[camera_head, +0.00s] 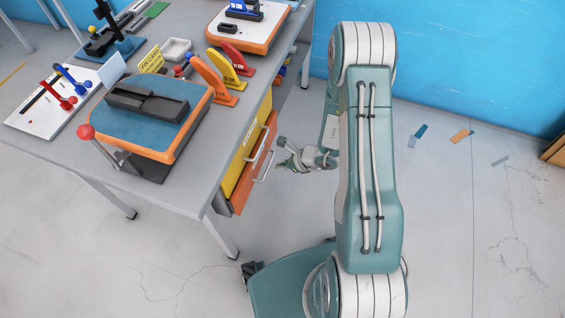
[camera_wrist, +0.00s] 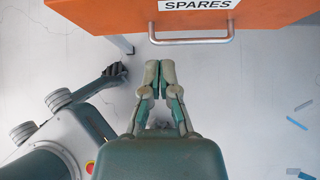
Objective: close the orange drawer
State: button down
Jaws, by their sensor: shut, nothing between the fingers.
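The orange drawer (camera_head: 241,196) is under the workbench's right side in the head view and sticks out beyond the yellow drawer front (camera_head: 239,169) beside it. In the wrist view, the orange drawer (camera_wrist: 110,14) spans the top, with a white "SPARES" label (camera_wrist: 198,4) and a silver bar handle (camera_wrist: 192,41). My gripper (camera_wrist: 159,66) is shut and empty, its fingertips just short of the handle's left part in the picture. Whether they touch it I cannot tell. In the head view, my gripper (camera_head: 281,152) is to the right of the drawer handles.
The workbench (camera_head: 208,165) carries a blue-topped orange board (camera_head: 160,118), orange and yellow fins (camera_head: 216,82) and several tools. A table leg (camera_head: 222,237) stands below its front corner. A blue wall (camera_head: 480,55) is behind. The floor right of my arm is mostly clear, with small scraps.

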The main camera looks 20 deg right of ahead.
aim_at(253, 167)
jog(key=w+a+f, duration=0.1)
jog(key=a, duration=0.1)
jog(key=w+a+f, duration=0.1)
jog(key=a, duration=0.1)
jog(key=w+a+f, duration=0.2)
jog(key=shift+w+a, duration=0.3)
jog(key=shift+w, duration=0.05)
jog(key=shift+w+a, duration=0.75)
jog(key=shift+a, duration=0.3)
jog(key=shift+d, duration=0.1)
